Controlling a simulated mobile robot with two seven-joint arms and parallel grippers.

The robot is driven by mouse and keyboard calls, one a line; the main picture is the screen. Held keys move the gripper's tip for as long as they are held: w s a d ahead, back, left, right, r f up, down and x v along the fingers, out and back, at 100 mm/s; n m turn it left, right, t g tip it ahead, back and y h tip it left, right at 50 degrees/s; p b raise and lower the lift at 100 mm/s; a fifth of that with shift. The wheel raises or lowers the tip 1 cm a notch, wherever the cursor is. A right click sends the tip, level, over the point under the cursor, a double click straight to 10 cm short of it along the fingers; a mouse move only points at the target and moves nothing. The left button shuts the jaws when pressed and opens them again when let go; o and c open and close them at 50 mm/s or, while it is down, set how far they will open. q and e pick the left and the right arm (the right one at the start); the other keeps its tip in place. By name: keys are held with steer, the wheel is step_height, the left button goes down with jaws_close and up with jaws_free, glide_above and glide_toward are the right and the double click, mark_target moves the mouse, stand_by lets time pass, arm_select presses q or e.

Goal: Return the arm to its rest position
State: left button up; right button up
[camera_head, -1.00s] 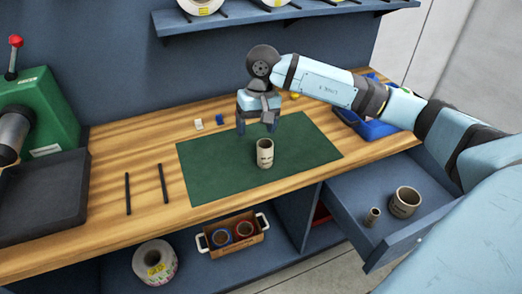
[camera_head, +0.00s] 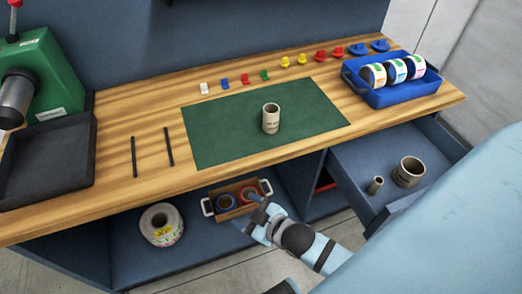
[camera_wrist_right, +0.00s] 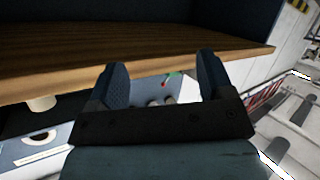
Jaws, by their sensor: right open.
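My right arm is low in front of the bench in the head view, below the tabletop edge. Its gripper (camera_head: 257,214) overlaps the right part of the wooden tote on the lower shelf in the picture; whether they touch cannot be told. In the right wrist view the two dark fingers (camera_wrist_right: 160,88) stand apart with nothing held between them. A beige cardboard core (camera_head: 271,118) stands upright on the green mat (camera_head: 225,140), clear of the gripper. My left gripper is not in view.
The wooden tote (camera_head: 232,208) holds a blue and a red roll. A label roll (camera_head: 161,225) lies on the lower shelf. The open drawer (camera_head: 350,165) at right holds two cores. A blue bin (camera_head: 405,95) with several rolls stands on the bench (camera_head: 110,195). Floor before the bench is free.

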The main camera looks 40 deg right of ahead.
steer(key=s+f+m+g, duration=0.3)
steer(key=s+f+m, duration=0.1)
steer(key=s, duration=0.1)
steer(key=shift+s+d+f+h, duration=0.15)
steer(key=shift+s+f+h, duration=0.15)
